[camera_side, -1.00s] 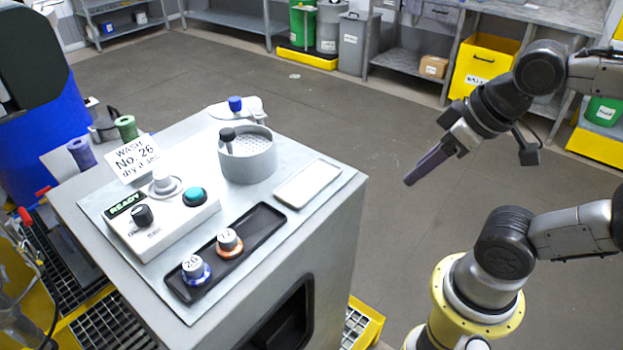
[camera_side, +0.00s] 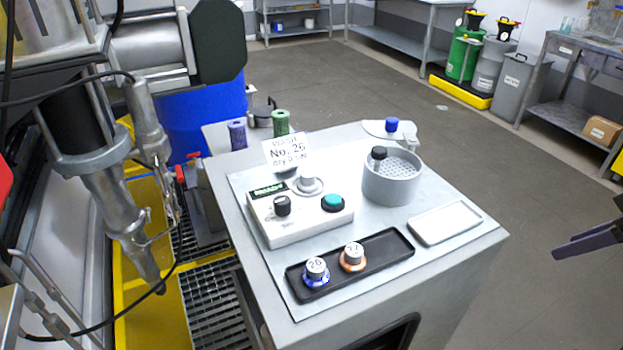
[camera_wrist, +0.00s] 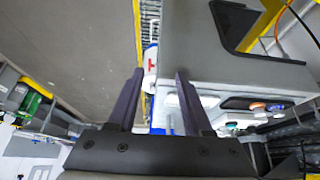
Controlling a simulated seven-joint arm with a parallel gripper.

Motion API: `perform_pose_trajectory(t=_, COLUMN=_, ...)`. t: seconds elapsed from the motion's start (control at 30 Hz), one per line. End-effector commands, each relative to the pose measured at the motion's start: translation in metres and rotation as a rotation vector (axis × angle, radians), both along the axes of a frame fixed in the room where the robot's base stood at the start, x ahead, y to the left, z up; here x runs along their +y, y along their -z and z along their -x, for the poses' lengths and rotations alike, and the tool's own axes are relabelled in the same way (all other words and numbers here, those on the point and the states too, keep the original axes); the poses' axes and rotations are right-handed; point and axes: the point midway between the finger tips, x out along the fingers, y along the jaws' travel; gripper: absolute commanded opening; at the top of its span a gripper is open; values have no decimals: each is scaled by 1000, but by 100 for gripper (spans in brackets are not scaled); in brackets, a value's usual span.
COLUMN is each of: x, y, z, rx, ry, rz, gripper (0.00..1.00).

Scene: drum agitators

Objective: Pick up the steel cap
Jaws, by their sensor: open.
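I cannot tell for sure which piece is the steel cap. Two grey-topped numbered pieces, one with a blue base (camera_side: 315,272) and one with an orange base (camera_side: 352,257), stand upright in a black tray (camera_side: 385,252). My gripper (camera_side: 560,250) shows only its dark fingers at the right edge, apart from the bench. In the wrist view, my gripper (camera_wrist: 160,78) is open, with nothing between its fingers; the bench is to the right.
A grey round tub (camera_side: 392,187) with a perforated inside and a black-knobbed piece stands on the bench. A shallow white tray (camera_side: 445,222) lies at its right. A sign (camera_side: 287,152) stands behind the control box. Open floor lies right of the bench.

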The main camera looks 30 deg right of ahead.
Motion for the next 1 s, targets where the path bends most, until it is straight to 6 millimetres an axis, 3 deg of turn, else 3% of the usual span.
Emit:
perform_pose_trajectory(t=0.4, x=0, y=0, z=0, rx=0, ry=0, rz=0, gripper=50)
perform_pose_trajectory(t=0.5, x=0, y=0, z=0, rx=0, ry=0, rz=0, gripper=68)
perform_pose_trajectory(t=0.87, x=0, y=0, z=1, rx=5, ry=-26, rz=11, gripper=68)
perform_pose_trajectory(t=1.0, x=6, y=-34, z=-16, rx=-49, ry=-100, rz=27, gripper=68)
